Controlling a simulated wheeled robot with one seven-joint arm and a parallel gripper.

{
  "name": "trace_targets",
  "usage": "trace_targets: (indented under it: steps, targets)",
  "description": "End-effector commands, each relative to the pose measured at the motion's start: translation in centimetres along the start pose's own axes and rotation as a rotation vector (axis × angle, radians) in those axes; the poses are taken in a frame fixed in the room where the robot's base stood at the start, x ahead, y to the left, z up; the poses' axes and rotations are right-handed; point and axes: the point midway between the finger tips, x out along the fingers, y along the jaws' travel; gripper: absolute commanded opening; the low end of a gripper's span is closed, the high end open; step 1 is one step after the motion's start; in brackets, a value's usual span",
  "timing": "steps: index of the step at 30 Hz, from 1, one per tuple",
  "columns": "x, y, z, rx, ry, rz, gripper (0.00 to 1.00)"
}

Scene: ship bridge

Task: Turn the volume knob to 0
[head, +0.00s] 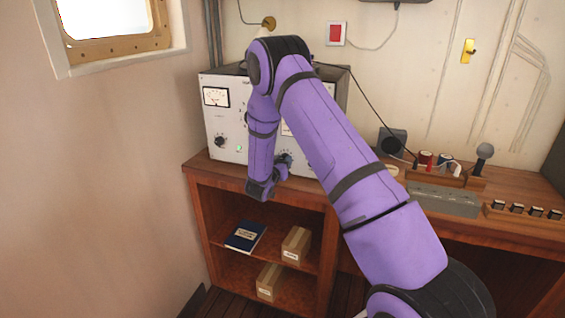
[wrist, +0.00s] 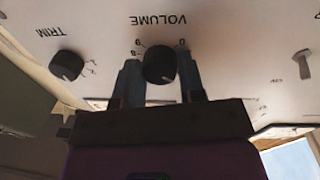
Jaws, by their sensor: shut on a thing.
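The volume knob (wrist: 159,65) is a round black knob on a white panel, under an upside-down "VOLUME" label in the wrist view. Small scale marks sit to its left and right; its pointer direction cannot be made out clearly. My gripper (wrist: 160,80) has one finger on each side of the knob and is shut on it. In the head view the white-fronted radio unit (head: 226,124) stands on the wooden counter, and my gripper (head: 284,162) is at the lower part of its front. My arm hides much of that front, and the knob is hard to pick out there.
A black trim knob (wrist: 67,65) sits left of the volume knob in the wrist view, and a toggle switch (wrist: 303,61) to the right. The counter (head: 204,166) has open shelves below, with a blue book (head: 245,236) and boxes. A microphone (head: 484,152) stands at right.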

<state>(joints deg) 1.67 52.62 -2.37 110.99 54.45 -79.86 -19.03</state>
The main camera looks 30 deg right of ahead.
Motion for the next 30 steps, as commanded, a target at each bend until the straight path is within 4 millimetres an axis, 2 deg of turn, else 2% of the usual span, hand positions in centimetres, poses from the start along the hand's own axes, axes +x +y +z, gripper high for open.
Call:
trace_targets:
  steps: [30]
  targets:
    - [-0.12,0.14,0.18,-0.958,0.074,-0.011,0.13]
